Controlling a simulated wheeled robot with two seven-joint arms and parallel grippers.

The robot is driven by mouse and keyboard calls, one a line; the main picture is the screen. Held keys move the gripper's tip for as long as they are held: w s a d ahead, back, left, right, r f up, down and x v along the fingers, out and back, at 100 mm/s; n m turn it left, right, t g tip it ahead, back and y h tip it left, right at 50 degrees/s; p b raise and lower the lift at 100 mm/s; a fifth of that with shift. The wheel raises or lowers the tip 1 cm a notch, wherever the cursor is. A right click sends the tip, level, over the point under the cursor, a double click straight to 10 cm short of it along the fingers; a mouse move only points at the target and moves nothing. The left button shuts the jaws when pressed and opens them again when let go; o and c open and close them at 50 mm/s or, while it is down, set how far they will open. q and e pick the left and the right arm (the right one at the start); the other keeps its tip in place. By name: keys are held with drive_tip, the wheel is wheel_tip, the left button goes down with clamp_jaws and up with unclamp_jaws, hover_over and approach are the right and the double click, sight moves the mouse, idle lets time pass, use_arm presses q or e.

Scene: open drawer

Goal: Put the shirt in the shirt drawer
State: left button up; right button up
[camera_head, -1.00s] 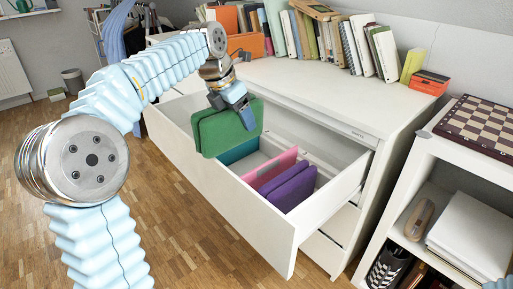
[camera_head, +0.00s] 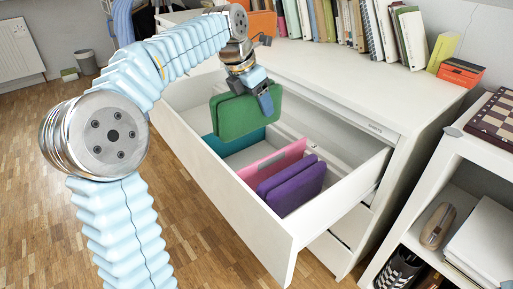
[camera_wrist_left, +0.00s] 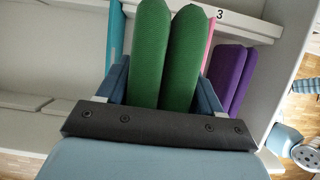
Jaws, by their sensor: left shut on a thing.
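A folded green shirt (camera_head: 244,118) hangs upright from my left gripper (camera_head: 249,92), over the open white drawer (camera_head: 222,197). In the left wrist view the green shirt (camera_wrist_left: 165,60) shows as two thick folds between the fingers of my left gripper (camera_wrist_left: 160,90). In the drawer, a teal folded shirt (camera_head: 232,143) stands behind and below the green one, then a pink one (camera_head: 275,160) and purple ones (camera_head: 293,187) toward the right. I cannot tell whether the green shirt's lower edge touches the drawer. My right gripper is not in view.
The dresser top (camera_head: 330,70) holds a row of books (camera_head: 350,25) and an orange box (camera_head: 460,72). A white shelf (camera_head: 450,150) with a chessboard (camera_head: 498,118) stands at the right. There is a gap between the teal and pink shirts.

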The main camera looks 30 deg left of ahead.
sight(257, 130)
use_arm(q)
wheel_tip(257, 130, down, 4)
drive_tip(key=shift+r+b, duration=0.25)
drive_tip(key=shift+b, duration=0.95)
wheel_tip(257, 130, down, 6)
drive_tip(key=shift+r+b, duration=0.2)
drive_tip(key=shift+b, duration=0.8)
drive_tip(key=shift+f+b, duration=0.65)
drive_tip(key=shift+f, duration=1.6)
drive_tip(key=shift+f, duration=0.2)
drive_tip(key=o, duration=1.2)
drive_tip(key=shift+o, duration=0.2)
drive_tip(key=shift+r, duration=0.1)
